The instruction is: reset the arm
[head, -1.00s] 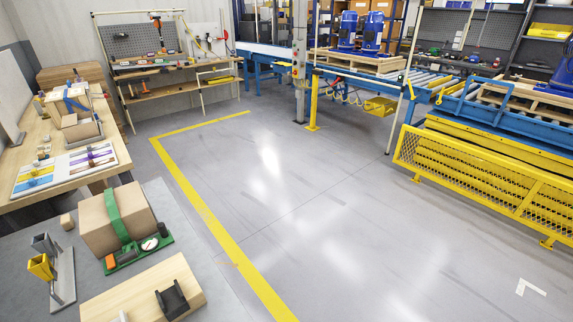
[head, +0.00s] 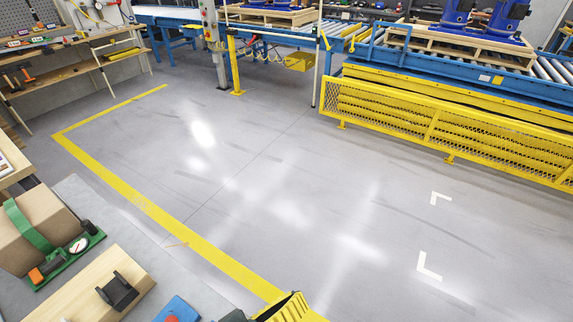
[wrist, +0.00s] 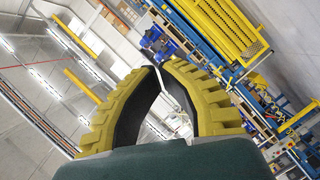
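My gripper (wrist: 159,67) fills the lower middle of the wrist view. Its two ribbed yellow fingers curve inward and their tips come together, with nothing held between them. A narrow opening shows between the finger bases. In the head view part of my gripper (head: 285,308) shows at the bottom edge, over the floor by the yellow line. The rest of my arm is out of that view.
At lower left a grey table holds a cardboard box (head: 30,228) with a green strap, a wooden block (head: 85,295) and a blue item (head: 178,309). A yellow mesh guard (head: 440,128) fronts the conveyor at right. The floor (head: 290,190) between is clear.

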